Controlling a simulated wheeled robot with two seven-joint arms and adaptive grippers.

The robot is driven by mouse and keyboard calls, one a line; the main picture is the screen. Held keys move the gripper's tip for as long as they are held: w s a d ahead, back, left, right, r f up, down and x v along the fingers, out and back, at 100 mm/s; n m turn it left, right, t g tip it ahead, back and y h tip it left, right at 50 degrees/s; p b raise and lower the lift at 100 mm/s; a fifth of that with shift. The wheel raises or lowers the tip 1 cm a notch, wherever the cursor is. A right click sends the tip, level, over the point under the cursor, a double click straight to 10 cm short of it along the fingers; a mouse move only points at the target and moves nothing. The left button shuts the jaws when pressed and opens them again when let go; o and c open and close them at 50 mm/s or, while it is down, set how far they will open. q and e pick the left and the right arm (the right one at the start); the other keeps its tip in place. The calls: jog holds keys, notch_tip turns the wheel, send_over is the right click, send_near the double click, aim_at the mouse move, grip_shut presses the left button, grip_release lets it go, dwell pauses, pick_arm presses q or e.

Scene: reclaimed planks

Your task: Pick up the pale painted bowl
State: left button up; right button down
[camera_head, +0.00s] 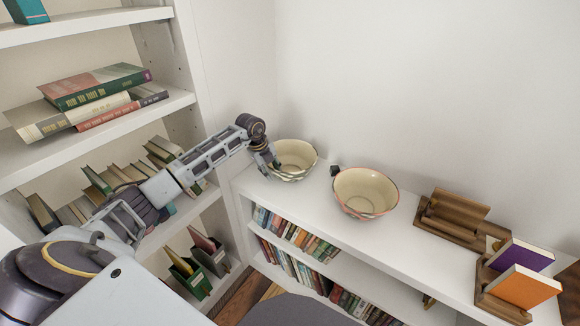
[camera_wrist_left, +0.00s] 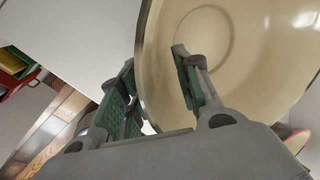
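Two pale cream bowls with painted outsides stand on the white shelf top. The left bowl (camera_head: 296,154) is by the wall corner, and the right bowl (camera_head: 365,186), with a reddish rim, stands apart from it. My left gripper (camera_head: 268,166) is at the near left rim of the left bowl. In the left wrist view, this bowl (camera_wrist_left: 240,50) fills the upper right. The left gripper (camera_wrist_left: 158,85) is open there, its green-padded fingers apart, one over the bowl's inside and one outside the rim. My right gripper is not in view.
A small dark object (camera_head: 335,171) sits beside the right bowl. A wooden holder (camera_head: 455,215) and a stand with purple and orange books (camera_head: 524,287) are farther right. A tall bookcase (camera_head: 185,100) rises at the left. Bare shelf top (camera_head: 420,260) lies in front of the holder.

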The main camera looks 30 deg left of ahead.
pick_arm(q)
jog(key=shift+c, duration=0.2)
dwell(0.3)
grip_shut()
